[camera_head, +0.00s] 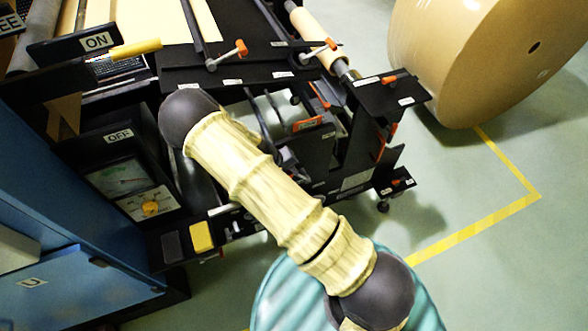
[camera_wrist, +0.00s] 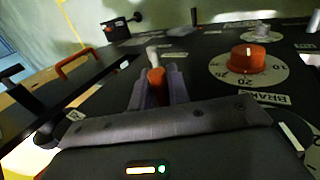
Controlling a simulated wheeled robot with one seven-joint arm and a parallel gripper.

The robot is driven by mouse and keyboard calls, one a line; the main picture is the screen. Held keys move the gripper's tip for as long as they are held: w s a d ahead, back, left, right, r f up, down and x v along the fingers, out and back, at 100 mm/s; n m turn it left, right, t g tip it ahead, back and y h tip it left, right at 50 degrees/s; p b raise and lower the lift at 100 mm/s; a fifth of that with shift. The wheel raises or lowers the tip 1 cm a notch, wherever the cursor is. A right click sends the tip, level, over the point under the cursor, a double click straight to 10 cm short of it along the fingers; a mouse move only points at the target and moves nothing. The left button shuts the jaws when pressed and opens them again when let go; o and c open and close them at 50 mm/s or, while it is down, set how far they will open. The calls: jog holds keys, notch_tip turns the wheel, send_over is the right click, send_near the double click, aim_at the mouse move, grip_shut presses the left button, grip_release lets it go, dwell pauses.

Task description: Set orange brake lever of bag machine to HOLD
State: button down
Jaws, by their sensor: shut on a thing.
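In the wrist view my gripper (camera_wrist: 157,82) is shut on the orange end of a lever (camera_wrist: 156,76), one grey-purple finger on each side. A pale shaft runs from this end to the black panel (camera_wrist: 210,75). A small plate near the shaft is too blurred to read. To the right, a tag reading BRAKE (camera_wrist: 266,98) lies below an orange dial (camera_wrist: 248,59) with a numbered scale. In the head view my arm crosses the bag machine (camera_head: 240,75) and my gripper is hidden. Levers with orange ends show at the top (camera_head: 238,48) and right of it (camera_head: 329,44).
A large kraft roll (camera_head: 480,55) stands at the upper right. A blue cabinet (camera_head: 70,240) with ON and OFF tags above it is at the left. A red-orange handle (camera_wrist: 76,63) is left in the wrist view. Green floor with a yellow line (camera_head: 475,228) is clear at the right.

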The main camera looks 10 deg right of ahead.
jog(key=shift+s+a+f, duration=0.2)
jog(key=shift+a+f, duration=0.1)
jog(key=shift+a, duration=0.1)
jog(key=c, duration=1.2)
grip_release()
jog(key=shift+a, duration=0.1)
jog(key=shift+w, duration=0.1)
jog(key=shift+r, duration=0.1)
jog(key=v, duration=1.7)
jog(key=shift+r, duration=0.2)
